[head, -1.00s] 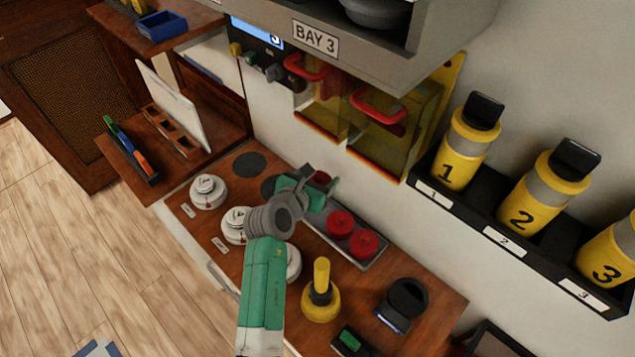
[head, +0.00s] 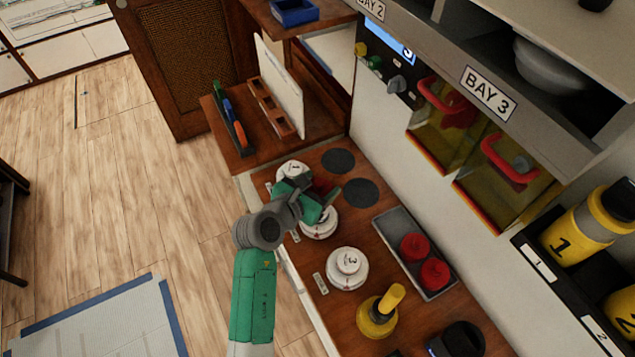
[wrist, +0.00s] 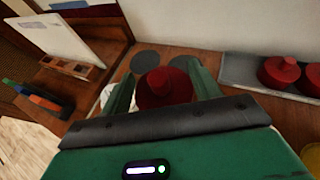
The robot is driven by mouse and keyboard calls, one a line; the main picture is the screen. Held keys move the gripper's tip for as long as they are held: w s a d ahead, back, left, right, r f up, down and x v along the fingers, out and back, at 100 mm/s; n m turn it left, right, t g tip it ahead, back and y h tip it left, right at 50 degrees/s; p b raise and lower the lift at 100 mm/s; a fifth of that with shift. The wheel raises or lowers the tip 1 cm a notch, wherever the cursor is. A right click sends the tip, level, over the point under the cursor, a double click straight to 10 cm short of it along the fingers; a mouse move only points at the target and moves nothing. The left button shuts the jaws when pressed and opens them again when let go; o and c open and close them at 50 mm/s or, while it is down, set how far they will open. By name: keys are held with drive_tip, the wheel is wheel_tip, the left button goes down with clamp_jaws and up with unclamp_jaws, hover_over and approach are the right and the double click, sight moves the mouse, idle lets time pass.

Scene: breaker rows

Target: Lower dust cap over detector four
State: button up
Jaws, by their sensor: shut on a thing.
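My gripper (wrist: 155,93) is shut on a red dust cap (wrist: 165,90), which sits between the two green fingers in the wrist view. In the head view my gripper (head: 318,197) is over the detector row, and only a little red of the cap shows beside it. White round detectors stand on the wooden bench: a far one (head: 291,168), a middle one (head: 320,226) partly hidden by my gripper, and a near one (head: 348,266) marked 3. I cannot make out a detector marked four. The cap appears above the bench, not on a detector.
A grey tray (head: 389,223) holds two more red caps (head: 414,246). Two dark discs (head: 338,160) lie flat on the bench. A yellow handled tool (head: 379,312) stands near the front. A wooden rack with a white panel (head: 281,85) is at the far end.

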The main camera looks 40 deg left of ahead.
drive_tip(key=shift+r+p, duration=0.1)
drive_tip(key=shift+p, duration=0.25)
wheel_tip(320, 180, down, 6)
drive_tip(key=b, duration=0.3)
drive_tip(key=shift+p, duration=0.95)
idle(1.3)
drive_tip(key=shift+f+b, duration=0.75)
drive_tip(key=shift+f, duration=0.8)
drive_tip(key=o, duration=1)
drive_tip(key=shift+o, duration=0.2)
